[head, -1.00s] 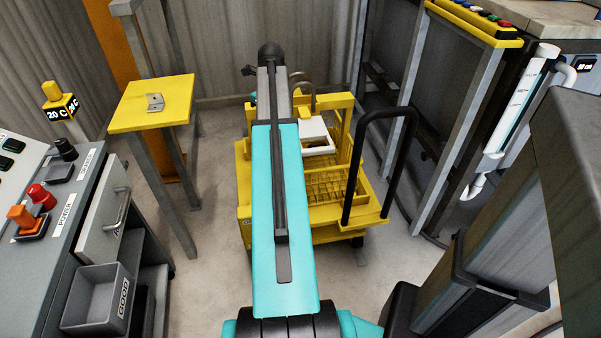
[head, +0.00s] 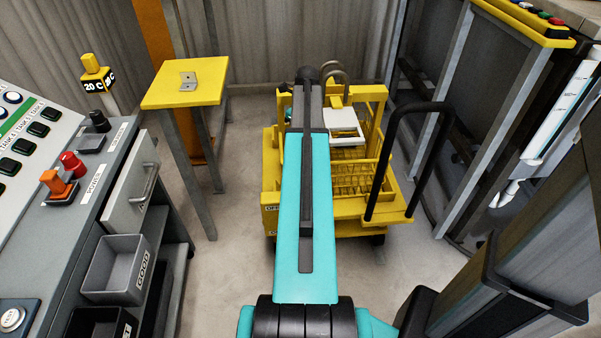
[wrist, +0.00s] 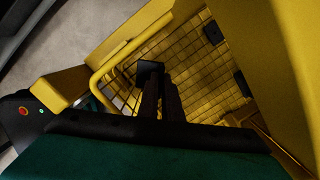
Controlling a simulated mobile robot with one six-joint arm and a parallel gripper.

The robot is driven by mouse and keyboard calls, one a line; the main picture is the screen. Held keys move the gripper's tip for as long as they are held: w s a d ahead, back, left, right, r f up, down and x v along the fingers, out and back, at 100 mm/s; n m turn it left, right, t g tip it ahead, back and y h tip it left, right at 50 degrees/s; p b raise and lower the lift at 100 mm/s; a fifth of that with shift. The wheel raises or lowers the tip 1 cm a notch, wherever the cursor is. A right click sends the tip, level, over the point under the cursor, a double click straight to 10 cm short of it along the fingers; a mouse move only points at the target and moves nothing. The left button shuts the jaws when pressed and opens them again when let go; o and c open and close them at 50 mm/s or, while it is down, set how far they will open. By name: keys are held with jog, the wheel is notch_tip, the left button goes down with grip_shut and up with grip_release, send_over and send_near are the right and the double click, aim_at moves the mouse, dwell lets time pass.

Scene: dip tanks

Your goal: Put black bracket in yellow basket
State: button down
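In the wrist view my gripper (wrist: 161,98) points down into the yellow basket (wrist: 130,45). Its two dark fingers are close together, with a flat black piece, seemingly the black bracket (wrist: 149,69), at their tips. The piece is over the basket's wire mesh; I cannot tell whether it touches the mesh. In the head view the basket (head: 368,178) is on a yellow cart, partly behind my teal arm. My gripper and the bracket are hidden there.
Two other dark pieces (wrist: 213,33) (wrist: 243,83) show by the mesh. A yellow stand (head: 160,96) at left holds a grey bracket (head: 188,80). A black handle (head: 402,108) rises at the cart's right. A console with a grey bin (head: 112,265) stands at left. Floor shows between console and cart.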

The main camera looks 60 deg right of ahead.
notch_tip(320, 180, down, 13)
jog(key=shift+r+b, duration=0.15)
jog(key=shift+b, duration=1)
jog(key=shift+f+b, duration=0.45)
jog(key=shift+f, duration=1.65)
jog(key=shift+f, duration=0.15)
jog(key=c, duration=1.9)
grip_release()
jog(key=shift+c, duration=0.2)
jog(key=r+p, duration=0.1)
jog(key=r, duration=0.3)
jog(key=s+r+p, duration=0.1)
jog(key=r, duration=0.7)
jog(key=shift+s+a+r+p, duration=0.15)
jog(key=shift+s+p, duration=0.1)
jog(key=shift+p, duration=0.15)
